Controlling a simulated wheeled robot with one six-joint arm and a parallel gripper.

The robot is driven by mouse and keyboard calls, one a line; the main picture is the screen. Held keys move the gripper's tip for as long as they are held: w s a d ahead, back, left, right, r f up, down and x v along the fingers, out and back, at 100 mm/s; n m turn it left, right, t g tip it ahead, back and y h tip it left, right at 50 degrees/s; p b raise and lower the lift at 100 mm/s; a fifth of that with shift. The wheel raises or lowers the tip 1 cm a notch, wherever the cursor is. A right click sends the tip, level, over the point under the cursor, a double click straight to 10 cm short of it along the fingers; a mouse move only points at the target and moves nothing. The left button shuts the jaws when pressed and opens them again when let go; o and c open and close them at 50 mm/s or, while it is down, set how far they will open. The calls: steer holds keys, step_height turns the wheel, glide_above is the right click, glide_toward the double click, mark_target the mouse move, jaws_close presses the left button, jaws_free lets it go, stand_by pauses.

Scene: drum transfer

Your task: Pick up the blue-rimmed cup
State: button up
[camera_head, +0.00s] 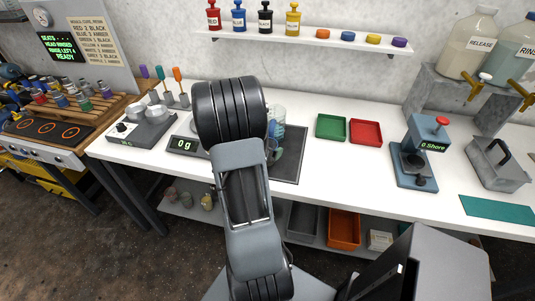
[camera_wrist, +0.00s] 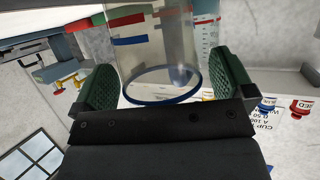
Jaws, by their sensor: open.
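The blue-rimmed cup (camera_wrist: 160,58) is clear and shows in the wrist view between the two green ribbed pads of my open gripper (camera_wrist: 162,84). Its blue rim faces the camera. A gap shows between each pad and the cup, so it is not gripped. In the head view my arm hides the gripper. Clear cups (camera_head: 279,114) show just right of the arm, but I cannot tell which has the blue rim.
A dark mat (camera_head: 289,160), a green tray (camera_head: 331,127) and a red tray (camera_head: 366,132) lie right of the arm. A scale (camera_head: 184,145) reading 0 g stands left. White bench between the red tray and the press (camera_head: 418,155) is clear.

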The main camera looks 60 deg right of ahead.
steer(key=shift+d+f, duration=0.2)
steer(key=shift+d, duration=0.3)
steer(key=shift+c, duration=0.3)
steer(key=c, duration=0.8)
steer(key=shift+r, duration=0.1)
steer(key=shift+c, duration=0.2)
